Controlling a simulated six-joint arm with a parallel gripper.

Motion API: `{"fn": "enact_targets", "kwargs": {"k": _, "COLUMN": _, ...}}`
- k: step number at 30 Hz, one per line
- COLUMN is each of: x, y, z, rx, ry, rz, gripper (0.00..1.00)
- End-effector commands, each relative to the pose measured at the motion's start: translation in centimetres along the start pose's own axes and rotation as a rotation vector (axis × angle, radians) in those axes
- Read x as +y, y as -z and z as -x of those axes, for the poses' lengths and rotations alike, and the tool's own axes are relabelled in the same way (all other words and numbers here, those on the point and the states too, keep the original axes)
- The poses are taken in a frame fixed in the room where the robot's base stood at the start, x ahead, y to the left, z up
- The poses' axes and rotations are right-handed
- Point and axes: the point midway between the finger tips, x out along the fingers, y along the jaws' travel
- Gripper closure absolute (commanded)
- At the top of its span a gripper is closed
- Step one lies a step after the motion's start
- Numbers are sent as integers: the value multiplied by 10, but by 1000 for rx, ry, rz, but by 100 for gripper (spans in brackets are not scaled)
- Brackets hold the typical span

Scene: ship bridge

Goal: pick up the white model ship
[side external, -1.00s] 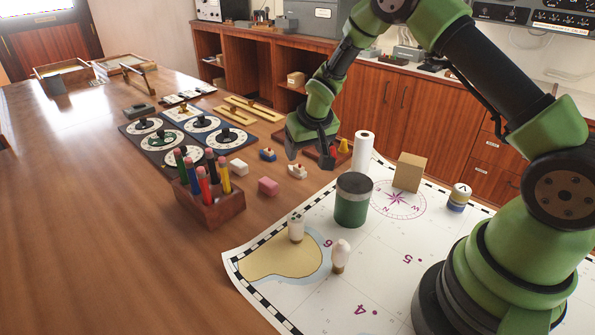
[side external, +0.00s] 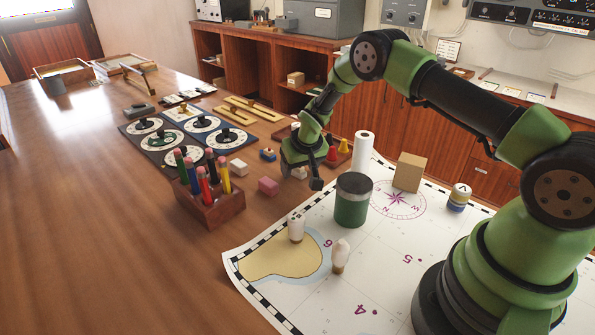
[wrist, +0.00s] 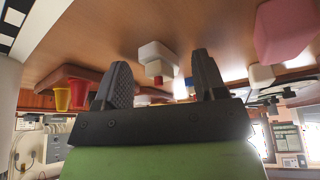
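The white model ship (side external: 299,173) sits on the wooden table near the chart's far edge, mostly hidden behind my gripper (side external: 302,174) in the side view. In the wrist view the ship (wrist: 156,53) shows as a stepped white shape between and just beyond my fingertips. My gripper (wrist: 163,70) is open, its two dark fingers apart with nothing held. It hangs low by the ship; I cannot tell whether it touches it.
A blue model ship (side external: 268,154), a pink block (side external: 268,186) and a white block (side external: 237,167) are close by. A pencil holder (side external: 212,207) stands at left. A green cylinder (side external: 352,205) and a white roll (side external: 363,149) stand to the right.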

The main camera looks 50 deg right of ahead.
Motion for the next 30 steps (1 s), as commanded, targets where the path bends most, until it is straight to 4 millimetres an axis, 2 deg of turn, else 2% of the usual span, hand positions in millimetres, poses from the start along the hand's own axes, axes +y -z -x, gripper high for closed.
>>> {"fn": "enact_targets", "kwargs": {"k": 1, "x": 0, "y": 0, "z": 0, "rx": 0, "ry": 0, "rz": 0, "gripper": 45}}
{"fn": "enact_targets", "kwargs": {"k": 6, "x": 0, "y": 0, "z": 0, "rx": 0, "ry": 0, "rz": 0, "gripper": 84}}
{"fn": "enact_targets", "kwargs": {"k": 8, "x": 0, "y": 0, "z": 0, "rx": 0, "ry": 0, "rz": 0, "gripper": 96}}
{"fn": "enact_targets", "kwargs": {"k": 16, "x": 0, "y": 0, "z": 1, "rx": 1, "ry": 0, "rz": 0, "gripper": 97}}
{"fn": "enact_targets", "kwargs": {"k": 19, "x": 0, "y": 4, "z": 8, "rx": 4, "ry": 1, "rz": 0, "gripper": 97}}
{"fn": "enact_targets", "kwargs": {"k": 30, "x": 0, "y": 31, "z": 74, "rx": 4, "ry": 0, "rz": -1, "gripper": 97}}
